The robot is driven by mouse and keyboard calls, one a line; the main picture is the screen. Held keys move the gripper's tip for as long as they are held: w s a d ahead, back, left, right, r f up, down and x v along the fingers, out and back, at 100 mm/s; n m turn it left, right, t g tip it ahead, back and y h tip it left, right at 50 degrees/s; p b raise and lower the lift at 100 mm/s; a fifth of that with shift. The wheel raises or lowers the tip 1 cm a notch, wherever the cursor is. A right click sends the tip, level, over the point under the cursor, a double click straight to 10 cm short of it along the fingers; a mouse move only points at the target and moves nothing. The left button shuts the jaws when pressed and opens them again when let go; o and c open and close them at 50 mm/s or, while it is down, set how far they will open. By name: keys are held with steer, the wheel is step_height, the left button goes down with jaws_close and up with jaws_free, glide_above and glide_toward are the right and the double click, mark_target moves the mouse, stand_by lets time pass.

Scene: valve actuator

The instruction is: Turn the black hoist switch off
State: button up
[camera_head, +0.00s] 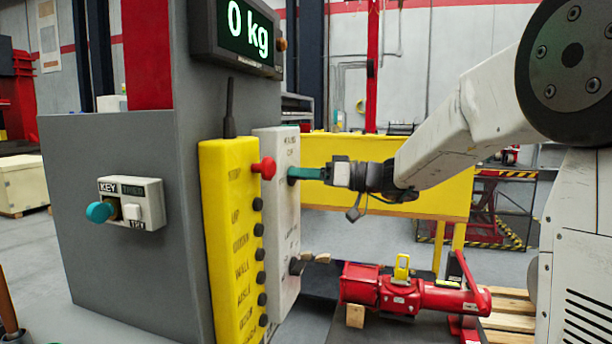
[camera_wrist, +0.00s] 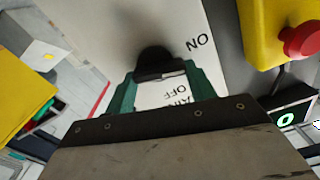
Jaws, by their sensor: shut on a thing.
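A tall white switch panel (camera_head: 284,210) stands beside the yellow pendant. My gripper (camera_head: 294,173), with teal fingers, is at the panel's upper part. In the wrist view, my gripper (camera_wrist: 163,82) is shut on a black switch knob (camera_wrist: 154,62), one finger on each side. "ON" shows on the panel to its right and "OFF" below it, between the fingers. Further lettering below "OFF" is partly covered and I cannot read it surely. In the head view the fingers hide this knob. Another black knob (camera_head: 296,266) is lower on the same panel, with unreadable lettering above it.
The yellow pendant (camera_head: 228,240) with a red button (camera_head: 265,168) stands close left of the panel. A grey cabinet (camera_head: 120,250) carries a key switch box (camera_head: 133,205). A display (camera_head: 240,35) reads 0 kg. A red actuator (camera_head: 410,293) lies below my arm.

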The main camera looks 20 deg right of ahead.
steer(key=shift+w+d+f+m, duration=0.1)
steer(key=shift+m, duration=2.25)
steer(key=shift+w+d+f+m, duration=0.1)
steer(key=shift+m, duration=2.3)
steer(key=shift+w+d+m, duration=0.1)
steer(key=shift+m, duration=2.25)
steer(key=o, duration=1)
steer(key=v, duration=0.7)
steer(key=shift+s+d, duration=0.25)
steer(key=shift+d, duration=0.05)
